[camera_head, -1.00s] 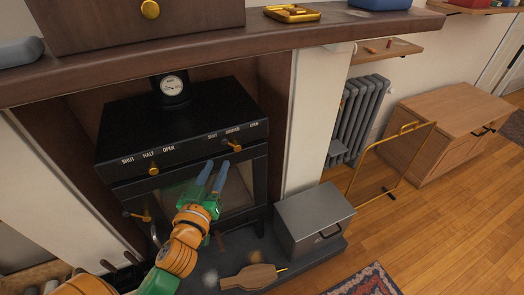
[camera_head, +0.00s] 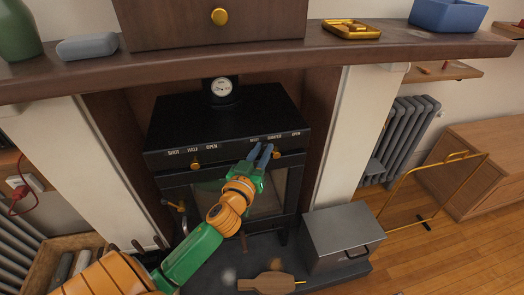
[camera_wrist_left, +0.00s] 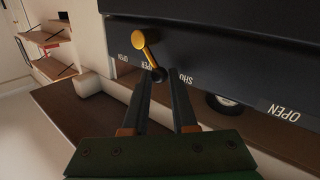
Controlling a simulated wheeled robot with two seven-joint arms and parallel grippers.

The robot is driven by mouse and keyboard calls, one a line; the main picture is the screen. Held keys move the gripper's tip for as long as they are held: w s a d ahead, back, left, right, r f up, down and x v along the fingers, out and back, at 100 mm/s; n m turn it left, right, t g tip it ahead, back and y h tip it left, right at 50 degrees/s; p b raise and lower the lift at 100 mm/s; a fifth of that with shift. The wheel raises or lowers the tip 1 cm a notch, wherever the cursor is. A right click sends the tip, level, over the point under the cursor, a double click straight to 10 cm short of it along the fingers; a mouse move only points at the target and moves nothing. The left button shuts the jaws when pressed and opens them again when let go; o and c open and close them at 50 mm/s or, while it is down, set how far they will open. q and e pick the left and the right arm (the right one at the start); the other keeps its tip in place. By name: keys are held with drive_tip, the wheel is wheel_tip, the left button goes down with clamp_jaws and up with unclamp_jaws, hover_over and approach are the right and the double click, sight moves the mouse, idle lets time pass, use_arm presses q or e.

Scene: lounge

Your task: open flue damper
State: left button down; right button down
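The black stove (camera_head: 225,115) stands in the fireplace with two labelled controls on its front. The left brass knob (camera_head: 196,166) sits under SHUT, HALF and OPEN. The right brass control (camera_head: 276,155) sits under SHUT, a middle label and OPEN. My left gripper (camera_head: 261,150) is open at the right control. Its fingertips (camera_wrist_left: 163,78) are apart on either side of the ball tip; contact is unclear. My right gripper is out of view.
The wooden mantel (camera_head: 300,45) overhangs the stove. A grey metal box (camera_head: 340,235) and a bellows-like wooden piece (camera_head: 265,283) rest on the hearth. A brass-framed screen (camera_head: 425,195) stands right of the fireplace. A basket of logs (camera_head: 65,262) is at left.

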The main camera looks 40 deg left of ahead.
use_arm(q)
drive_tip(key=shift+r+p, duration=0.15)
drive_tip(key=shift+p, duration=0.2)
drive_tip(key=r+m+g+p, duration=0.1)
drive_tip(key=p, duration=0.2)
drive_tip(key=w+d+r+m+g+p, duration=0.1)
drive_tip(key=p, duration=0.3)
drive_tip(key=m+g+p, duration=0.1)
drive_tip(key=p, duration=0.1)
drive_tip(key=w+d+m+p, duration=0.1)
drive_tip(key=p, duration=0.1)
drive_tip(key=m+g+p, duration=0.1)
drive_tip(key=p, duration=0.2)
drive_tip(key=shift+w+d+r+g, duration=0.2)
drive_tip(key=shift+w+r+g, duration=0.05)
drive_tip(key=shift+w+g, duration=0.1)
drive_tip(key=shift+w+d+f+m+g+p, duration=0.1)
drive_tip(key=shift+w+d+m+g+p, duration=0.3)
drive_tip(key=shift+m+p, duration=0.35)
drive_tip(key=shift+w+d+f+m+g+y, duration=0.1)
drive_tip(key=shift+w+d+m+g+y, duration=0.1)
drive_tip(key=shift+w+m+g+y, duration=0.25)
drive_tip(key=shift+w+d+f+m+g+y, duration=0.35)
drive_tip(key=shift+d+m+g+y, duration=0.1)
drive_tip(key=shift+m+g, duration=0.25)
drive_tip(key=shift+w+d+f+m+g+y, duration=0.2)
drive_tip(key=shift+w+d+m+g+y, duration=0.15)
drive_tip(key=shift+m+g+y, duration=0.25)
drive_tip(key=shift+a, duration=0.1)
